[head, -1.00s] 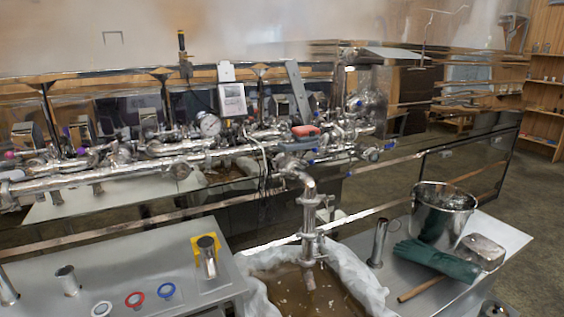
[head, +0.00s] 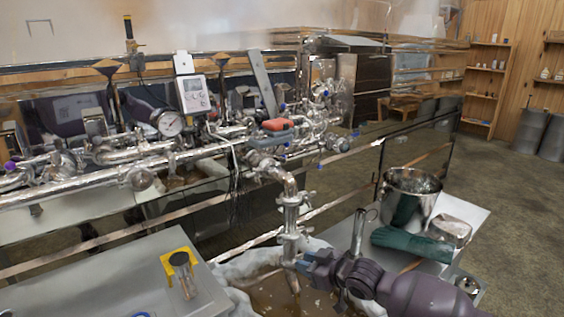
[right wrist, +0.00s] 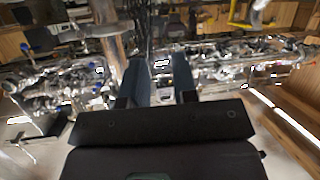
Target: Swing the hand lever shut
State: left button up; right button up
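A flat grey bar (head: 263,82) stands upright and tilted above the steel pipework, and a red grip (head: 277,124) lies across the pipe by its foot. I cannot tell which of these is the hand lever. A steel outlet pipe (head: 291,215) drops from the pipework into a basin. My right gripper (head: 308,262) is low beside this pipe, to its right; whether it touches is unclear. In the right wrist view its two dark fingers (right wrist: 160,72) stand apart, with no held object visible between them. My left gripper is out of view.
A basin of brown liquid (head: 270,295) lies below the outlet. A steel bucket (head: 410,197), a green glove (head: 410,243) and a metal tin (head: 450,231) sit on the right bench. A yellow-backed cylinder (head: 183,268) stands on the left bench. Open floor is at right.

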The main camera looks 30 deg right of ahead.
jog(key=w+d+r+m+y, duration=0.1)
jog(key=w+d+r, duration=0.2)
jog(key=r, duration=0.3)
jog(key=w+d+r+m, duration=0.1)
jog(key=w+d+r, duration=0.25)
jog(key=r, duration=0.35)
jog(key=m+y+b, duration=0.1)
jog(key=m, duration=0.6)
send_near(271, 154)
jog(key=shift+w+a+f, duration=1.15)
jog(key=shift+w+f, duration=0.25)
jog(key=shift+w, duration=0.05)
grip_shut()
